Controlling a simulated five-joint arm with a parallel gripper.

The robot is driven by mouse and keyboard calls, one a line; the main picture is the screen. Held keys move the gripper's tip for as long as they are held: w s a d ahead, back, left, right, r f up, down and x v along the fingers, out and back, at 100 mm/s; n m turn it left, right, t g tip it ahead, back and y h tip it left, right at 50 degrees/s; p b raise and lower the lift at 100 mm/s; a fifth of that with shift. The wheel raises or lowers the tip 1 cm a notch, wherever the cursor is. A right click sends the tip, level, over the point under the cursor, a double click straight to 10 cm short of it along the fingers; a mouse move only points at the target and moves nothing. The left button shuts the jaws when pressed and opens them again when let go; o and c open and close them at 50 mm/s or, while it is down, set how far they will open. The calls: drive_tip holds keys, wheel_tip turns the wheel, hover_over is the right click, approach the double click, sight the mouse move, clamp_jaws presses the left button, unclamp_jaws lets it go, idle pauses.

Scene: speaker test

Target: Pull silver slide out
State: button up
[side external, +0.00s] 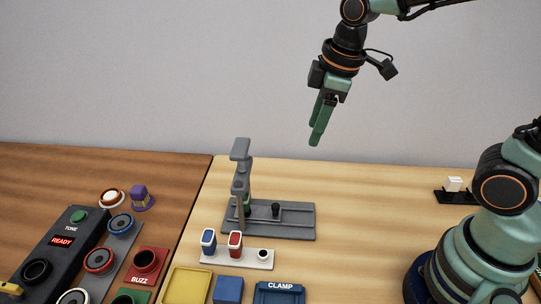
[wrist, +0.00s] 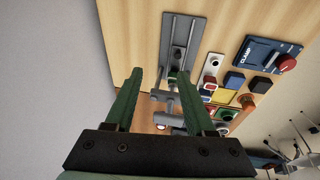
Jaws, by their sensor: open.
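A grey metal fixture (side external: 298,222) lies on the light wood table in the side view. It has a flat base with a dark slot, a small dark knob (side external: 276,209) and an upright silver-grey post (side external: 240,178) at its left end. Which part is the silver slide is not clear. The fixture also shows beyond my fingers in the wrist view (wrist: 196,32). My gripper (side external: 318,135) is open and empty, pointing down in the air well above and to the right of the fixture. Its two green fingers (wrist: 160,74) stand apart in the wrist view.
A white plate (side external: 222,256) with blue and red parts lies in front of the fixture. A blue CLAMP box (side external: 279,292), a yellow tray (side external: 186,285) and a dark READY panel (side external: 58,250) are nearby. A white block on a black base (side external: 453,185) stands right.

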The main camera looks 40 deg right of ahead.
sight(276, 205)
drive_tip(key=w+a+f+n+g, duration=0.3)
drive_tip(key=w+a+f+n, duration=0.1)
drive_tip(key=a+f+n, duration=0.4)
drive_tip(key=shift+n, duration=0.5)
drive_tip(key=f, duration=0.3)
drive_tip(key=d+f, duration=0.1)
drive_tip(key=f, duration=0.7)
drive_tip(key=shift+s+d, duration=0.15)
drive_tip(key=shift+d, duration=0.05)
clamp_jaws()
idle(0.4)
